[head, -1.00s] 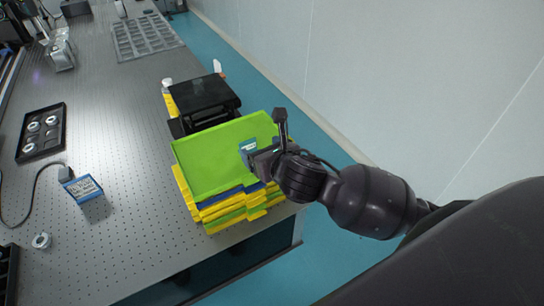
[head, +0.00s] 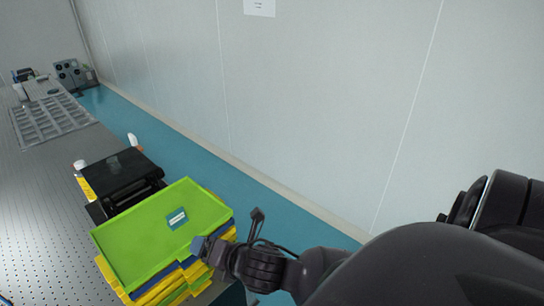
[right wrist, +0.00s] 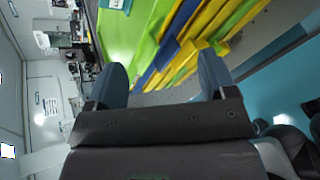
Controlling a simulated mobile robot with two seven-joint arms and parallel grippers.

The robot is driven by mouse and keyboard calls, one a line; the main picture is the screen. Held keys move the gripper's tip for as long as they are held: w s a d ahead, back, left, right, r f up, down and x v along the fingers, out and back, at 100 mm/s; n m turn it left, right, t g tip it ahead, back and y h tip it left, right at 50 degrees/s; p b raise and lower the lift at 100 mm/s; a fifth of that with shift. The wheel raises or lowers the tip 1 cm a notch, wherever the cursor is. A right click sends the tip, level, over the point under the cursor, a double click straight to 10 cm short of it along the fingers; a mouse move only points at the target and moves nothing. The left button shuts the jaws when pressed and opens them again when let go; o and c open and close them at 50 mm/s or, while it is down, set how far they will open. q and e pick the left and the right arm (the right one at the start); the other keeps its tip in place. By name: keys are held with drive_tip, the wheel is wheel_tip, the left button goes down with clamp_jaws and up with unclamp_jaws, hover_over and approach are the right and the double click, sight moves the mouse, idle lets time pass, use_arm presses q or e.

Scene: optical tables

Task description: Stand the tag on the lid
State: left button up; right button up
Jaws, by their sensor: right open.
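The tag (head: 177,218), a small teal card with a white band, is on the green lid (head: 130,245), a shallow tray-like top on a stack. I cannot tell for sure whether it stands upright or leans. My right gripper (head: 199,246) is open and empty at the lid's near right edge, apart from the tag. In the right wrist view its two blue-grey fingers (right wrist: 163,75) are spread, with the lid (right wrist: 128,35) beyond them. A bit of the tag (right wrist: 116,4) shows at the top edge there. My left gripper is out of view.
Yellow, blue and green trays (head: 170,284) are stacked under the lid. A black device (head: 122,172) and a white-capped bottle (head: 80,168) stand behind it. The perforated table (head: 40,215) is clear to the left; a grey compartment tray (head: 50,118) lies farther back.

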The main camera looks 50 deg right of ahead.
drive_tip(key=s+d+f+m, duration=0.3)
drive_tip(key=s+f+m, duration=0.3)
drive_tip(key=m, duration=0.6)
drive_tip(key=s+d+f+m+g+h, duration=0.1)
drive_tip(key=s+d+f+m, duration=0.2)
drive_tip(key=s+f+m, duration=0.3)
wheel_tip(320, 180, down, 5)
drive_tip(key=m, duration=0.7)
drive_tip(key=shift+s+r, duration=0.2)
drive_tip(key=shift+s, duration=0.1)
drive_tip(key=shift+f, duration=0.1)
drive_tip(key=shift+w+f+b, duration=0.4)
drive_tip(key=shift+f+b, duration=0.2)
drive_tip(key=shift+b, duration=0.65)
